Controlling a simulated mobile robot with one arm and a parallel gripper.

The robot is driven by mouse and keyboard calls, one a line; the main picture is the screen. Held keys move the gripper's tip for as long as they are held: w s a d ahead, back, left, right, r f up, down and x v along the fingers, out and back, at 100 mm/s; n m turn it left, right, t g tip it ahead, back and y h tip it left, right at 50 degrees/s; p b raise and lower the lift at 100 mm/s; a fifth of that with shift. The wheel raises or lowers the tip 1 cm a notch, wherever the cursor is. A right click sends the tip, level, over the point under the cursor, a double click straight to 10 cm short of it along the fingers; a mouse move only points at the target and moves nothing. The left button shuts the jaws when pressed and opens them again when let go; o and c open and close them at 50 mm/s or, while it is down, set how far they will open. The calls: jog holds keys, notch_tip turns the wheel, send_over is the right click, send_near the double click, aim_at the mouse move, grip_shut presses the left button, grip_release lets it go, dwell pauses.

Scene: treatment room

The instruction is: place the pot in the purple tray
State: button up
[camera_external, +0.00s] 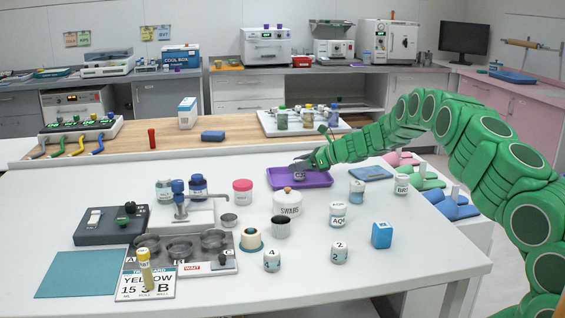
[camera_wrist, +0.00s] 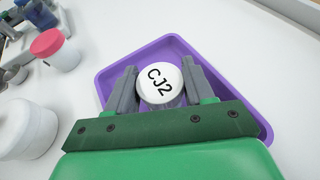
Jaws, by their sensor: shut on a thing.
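The purple tray (camera_wrist: 165,47) lies below and around the pot, with bare floor on the far side. In the external view my gripper (camera_external: 300,165) reaches in from the right over the purple tray (camera_external: 318,181), and the pot is mostly hidden by the fingers. I cannot tell whether the pot's base touches the tray floor.
A swabs jar (camera_external: 287,204) stands just in front of the tray. A red-lidded jar (camera_external: 242,192) is to its left and a labelled jar (camera_external: 357,193) to its right. A blue flat pad (camera_external: 371,173) lies right of the tray. A white rack with vials (camera_external: 303,122) is behind.

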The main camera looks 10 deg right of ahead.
jog(key=shift+f, duration=0.1)
jog(key=o, duration=1)
jog(key=shift+o, duration=0.2)
jog(key=shift+s+d+r, duration=0.2)
jog(key=shift+d+r, duration=0.15)
jog(key=shift+d, duration=0.15)
jog(key=v, duration=1)
jog(key=shift+s+d+r, duration=0.1)
jog(key=shift+s+d, duration=0.15)
jog(key=shift+d, duration=0.1)
